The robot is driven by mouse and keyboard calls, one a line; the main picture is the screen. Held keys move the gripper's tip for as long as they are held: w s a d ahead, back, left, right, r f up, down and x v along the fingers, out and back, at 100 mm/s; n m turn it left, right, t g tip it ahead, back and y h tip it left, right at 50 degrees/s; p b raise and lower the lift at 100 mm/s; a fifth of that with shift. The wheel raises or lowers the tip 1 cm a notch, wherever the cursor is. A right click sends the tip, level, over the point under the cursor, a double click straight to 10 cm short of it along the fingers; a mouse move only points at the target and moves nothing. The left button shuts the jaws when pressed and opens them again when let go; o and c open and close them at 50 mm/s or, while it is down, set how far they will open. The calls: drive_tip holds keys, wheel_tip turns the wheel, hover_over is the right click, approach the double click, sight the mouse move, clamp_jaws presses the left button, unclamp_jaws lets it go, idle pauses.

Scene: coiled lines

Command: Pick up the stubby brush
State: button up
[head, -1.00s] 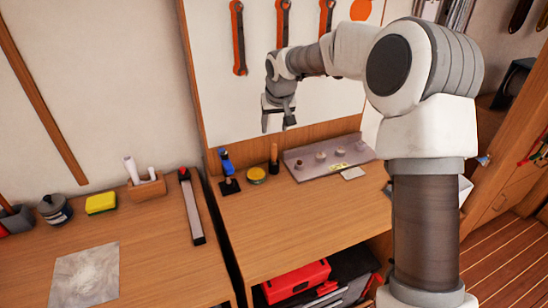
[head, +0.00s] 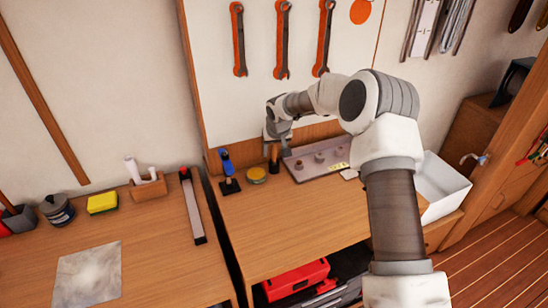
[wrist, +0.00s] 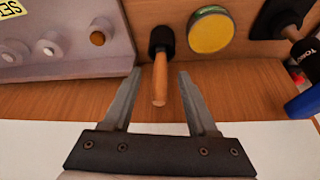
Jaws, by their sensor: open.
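The stubby brush (wrist: 159,78) has a wooden handle and a black head. In the wrist view it stands on the bench top, its handle end toward me. My gripper (wrist: 157,88) is open, with one finger on each side of the handle and a gap on both sides; neither finger visibly touches it. In the head view my gripper (head: 277,143) is low over the brush (head: 274,164), whose upper part is partly hidden by the fingers.
A yellow round tin (wrist: 209,31) stands close beside the brush. A blue-and-black tool on a dark base (head: 228,170) stands left of the tin. A grey tray with several knobs (head: 312,172) lies to the right. The bench front (head: 270,220) is clear.

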drive_tip(key=shift+w+f, duration=0.15)
drive_tip(key=shift+f, duration=0.25)
clamp_jaws()
drive_tip(key=shift+r, duration=0.1)
